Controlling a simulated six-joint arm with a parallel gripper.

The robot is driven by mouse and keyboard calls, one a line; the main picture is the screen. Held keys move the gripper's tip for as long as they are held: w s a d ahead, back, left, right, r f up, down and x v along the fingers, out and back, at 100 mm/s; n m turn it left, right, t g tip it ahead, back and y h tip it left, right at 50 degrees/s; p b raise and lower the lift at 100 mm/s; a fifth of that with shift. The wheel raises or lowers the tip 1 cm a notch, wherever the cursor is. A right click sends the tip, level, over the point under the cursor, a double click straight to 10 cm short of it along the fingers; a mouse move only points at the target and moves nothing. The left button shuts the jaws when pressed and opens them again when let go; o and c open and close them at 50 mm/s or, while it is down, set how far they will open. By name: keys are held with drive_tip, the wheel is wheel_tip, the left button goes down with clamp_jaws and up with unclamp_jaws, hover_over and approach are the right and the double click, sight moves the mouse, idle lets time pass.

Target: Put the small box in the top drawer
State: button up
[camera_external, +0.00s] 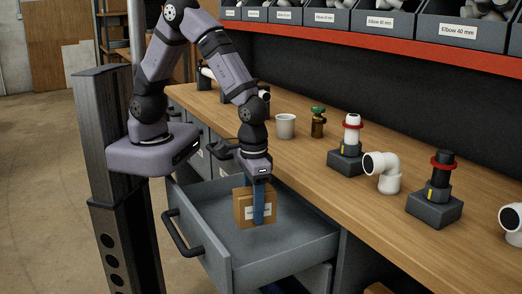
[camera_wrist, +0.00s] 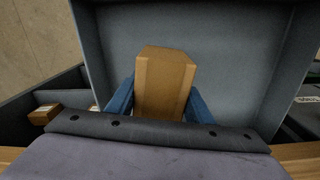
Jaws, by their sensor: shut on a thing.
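The small box (camera_external: 243,208) is brown cardboard with a pale label. My gripper (camera_external: 258,205) points down and is shut on it, with a blue finger across the box's face. The top drawer (camera_external: 295,258) is grey, pulled open and otherwise looks empty. The box hangs over or inside the drawer's opening; I cannot tell whether it touches the floor. In the wrist view the box (camera_wrist: 165,85) sits between the two blue fingers (camera_wrist: 160,98), with the grey drawer interior (camera_wrist: 225,55) behind it.
The drawer's dark handle (camera_external: 182,236) faces left. The wooden worktop (camera_external: 300,150) beside it carries a white cup (camera_external: 286,126), a green-topped valve (camera_external: 318,122), a white elbow (camera_external: 384,172) and dark-based fittings (camera_external: 434,205). Labelled bins (camera_external: 385,22) line a red-edged shelf above.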

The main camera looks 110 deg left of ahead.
drive_tip(key=shift+f+p, duration=0.35)
drive_tip(key=shift+f, duration=4)
drive_tip(key=shift+f, duration=0.1)
drive_tip(key=shift+f, duration=0.15)
drive_tip(key=o, duration=1.4)
